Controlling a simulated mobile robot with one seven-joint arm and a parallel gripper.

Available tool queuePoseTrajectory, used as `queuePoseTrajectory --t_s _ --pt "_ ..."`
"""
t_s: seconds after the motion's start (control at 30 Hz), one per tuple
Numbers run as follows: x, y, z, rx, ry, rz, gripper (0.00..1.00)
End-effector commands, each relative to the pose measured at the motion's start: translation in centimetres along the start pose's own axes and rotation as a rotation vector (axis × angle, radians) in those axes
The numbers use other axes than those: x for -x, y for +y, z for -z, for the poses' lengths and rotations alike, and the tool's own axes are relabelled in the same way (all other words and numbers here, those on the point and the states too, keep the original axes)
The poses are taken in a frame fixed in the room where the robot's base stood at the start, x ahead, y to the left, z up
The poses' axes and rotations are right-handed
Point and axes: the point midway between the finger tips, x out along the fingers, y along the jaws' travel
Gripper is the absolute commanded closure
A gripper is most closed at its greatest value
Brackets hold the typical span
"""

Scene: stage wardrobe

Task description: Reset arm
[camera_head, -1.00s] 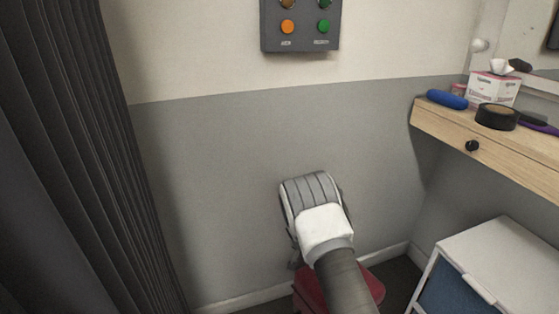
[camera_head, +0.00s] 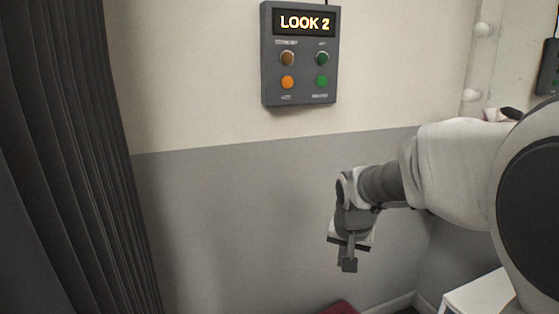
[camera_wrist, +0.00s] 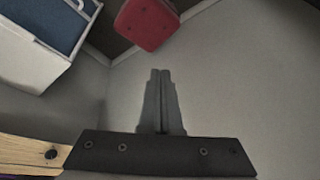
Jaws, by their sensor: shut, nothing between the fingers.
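My arm reaches in from the right in the head view and bends downward at the wrist. My gripper (camera_head: 348,264) hangs in front of the grey lower wall, well below the control box, and points down. In the wrist view my gripper (camera_wrist: 160,72) has its two fingers together with nothing between them. A grey control box (camera_head: 299,55) on the wall shows "LOOK 2" on a lit display above several round buttons, one of them orange and one green.
A dark curtain (camera_head: 75,150) hangs at the left. A red seat (camera_wrist: 147,22) stands on the floor below. A white cabinet (camera_wrist: 27,55) with a blue front is beside it. A wooden dressing table (camera_wrist: 30,152) shows in the wrist view. My arm hides most of it in the head view.

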Motion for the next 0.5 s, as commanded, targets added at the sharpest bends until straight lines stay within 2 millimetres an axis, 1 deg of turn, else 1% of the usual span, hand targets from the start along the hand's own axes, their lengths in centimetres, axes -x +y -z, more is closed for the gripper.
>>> queuePoseTrajectory --t_s 0.03,0.2,0.27,0.4,0.5 --pt "1.9 0.6 -0.8 0.015 0.011 0.011 1.0" --pt "6.4 2.3 -4.2 0.084 0.025 0.036 1.0" --pt "7.8 2.9 -5.5 0.11 0.031 0.043 1.0" --pt "10.6 4.3 -8.9 0.172 0.048 0.058 1.0" --pt "12.0 5.2 -11.3 0.216 0.06 0.065 1.0"
